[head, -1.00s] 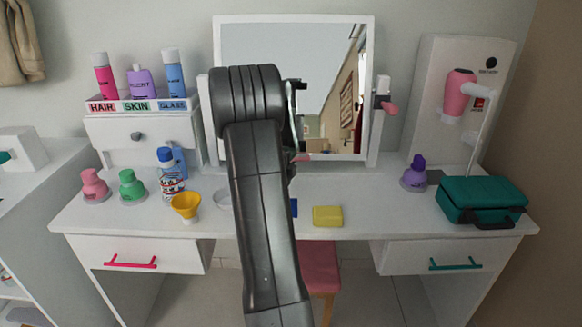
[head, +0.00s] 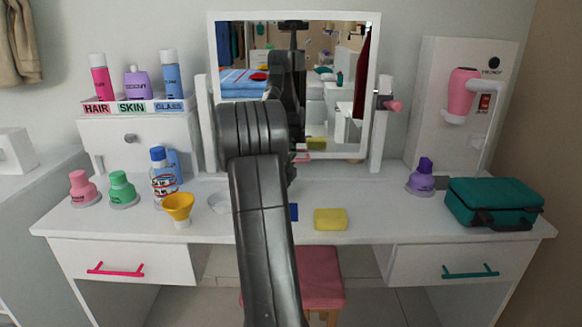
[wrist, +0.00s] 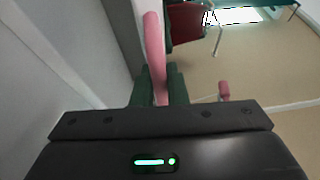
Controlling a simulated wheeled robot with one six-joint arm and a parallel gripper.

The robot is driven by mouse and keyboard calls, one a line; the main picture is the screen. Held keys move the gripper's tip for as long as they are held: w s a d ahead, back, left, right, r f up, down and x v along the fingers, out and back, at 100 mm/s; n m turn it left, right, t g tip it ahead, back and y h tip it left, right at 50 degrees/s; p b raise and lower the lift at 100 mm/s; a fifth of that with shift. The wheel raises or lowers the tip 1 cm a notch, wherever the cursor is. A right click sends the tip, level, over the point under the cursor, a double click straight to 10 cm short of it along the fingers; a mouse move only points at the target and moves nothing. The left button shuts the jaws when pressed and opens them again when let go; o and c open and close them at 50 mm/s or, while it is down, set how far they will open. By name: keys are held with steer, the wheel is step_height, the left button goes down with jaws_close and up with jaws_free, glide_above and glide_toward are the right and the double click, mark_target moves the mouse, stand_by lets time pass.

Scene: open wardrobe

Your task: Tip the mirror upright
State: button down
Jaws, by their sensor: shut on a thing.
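The mirror (head: 345,95) stands at the back of the white dressing table in the head view, in a white frame between two white posts. It looks near upright; its exact tilt is hard to judge. A pink knob (head: 392,104) sits on the right post. A pink handle (head: 302,157) shows at the frame's lower edge and, as a pink bar (wrist: 153,40), in the wrist view. My gripper (wrist: 158,85) is shut on this pink handle, between dark green fingers. My arm hides the gripper and the mirror's lower left in the head view.
On the table (head: 375,205) are a yellow funnel (head: 178,206), a yellow sponge (head: 330,219), a purple bottle (head: 421,178) and a teal case (head: 492,203). Pink and green bottles stand at left. A pink stool (head: 318,279) is below.

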steer(key=c, duration=1.5)
jaws_free()
steer(key=shift+o, duration=0.2)
steer(key=v, duration=1.4)
steer(key=shift+w, duration=0.1)
steer(key=shift+w, duration=0.1)
